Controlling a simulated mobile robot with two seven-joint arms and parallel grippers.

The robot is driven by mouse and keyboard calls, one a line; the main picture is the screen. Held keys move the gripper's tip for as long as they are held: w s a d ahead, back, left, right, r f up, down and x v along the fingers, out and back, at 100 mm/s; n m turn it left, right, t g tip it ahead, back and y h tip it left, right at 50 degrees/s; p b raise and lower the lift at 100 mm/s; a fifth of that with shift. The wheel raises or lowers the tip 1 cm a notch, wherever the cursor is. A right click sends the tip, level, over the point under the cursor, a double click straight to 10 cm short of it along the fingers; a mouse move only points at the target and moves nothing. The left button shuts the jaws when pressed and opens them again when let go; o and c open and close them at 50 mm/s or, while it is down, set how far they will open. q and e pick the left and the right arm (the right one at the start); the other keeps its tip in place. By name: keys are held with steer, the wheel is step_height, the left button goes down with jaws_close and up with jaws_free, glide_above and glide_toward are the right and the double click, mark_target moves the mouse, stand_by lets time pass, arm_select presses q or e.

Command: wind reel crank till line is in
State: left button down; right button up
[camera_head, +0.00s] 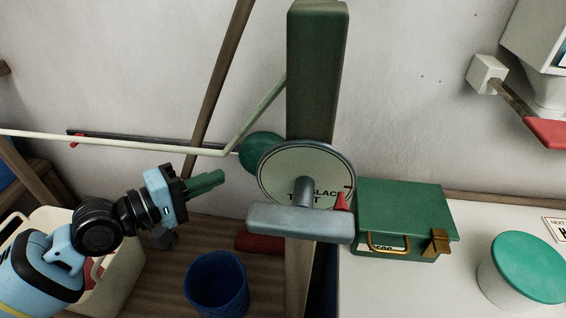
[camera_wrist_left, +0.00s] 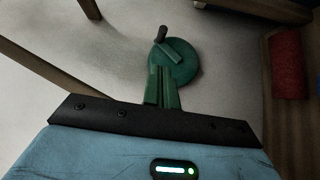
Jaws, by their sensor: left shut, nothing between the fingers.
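A green round reel (camera_head: 262,152) sits on the left side of a dark green post (camera_head: 317,75). In the left wrist view the reel (camera_wrist_left: 178,65) shows a crank arm with a dark knob (camera_wrist_left: 161,34) on its face. My left gripper (camera_head: 220,177) is shut and empty, left of the reel and a little below it, apparently apart from it. In the left wrist view its green fingertips (camera_wrist_left: 163,72) point at the reel's lower left edge. A pale rod or line (camera_head: 120,143) runs from the left towards the post. My right gripper is not in view.
A round labelled plate (camera_head: 290,170) with a grey T-handle (camera_head: 300,222) and red pointer sits on the post's front. A green box (camera_head: 405,210) and green-lidded tub (camera_head: 528,266) stand at right. A blue bucket (camera_head: 217,285) and cream crate (camera_head: 118,275) are below.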

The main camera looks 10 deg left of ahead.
arm_select(q)
steer(key=shift+s+r, duration=0.1)
steer(key=shift+r, duration=0.05)
steer(key=p+x, duration=0.1)
steer(key=x, duration=0.9)
steer(key=shift+d, duration=0.1)
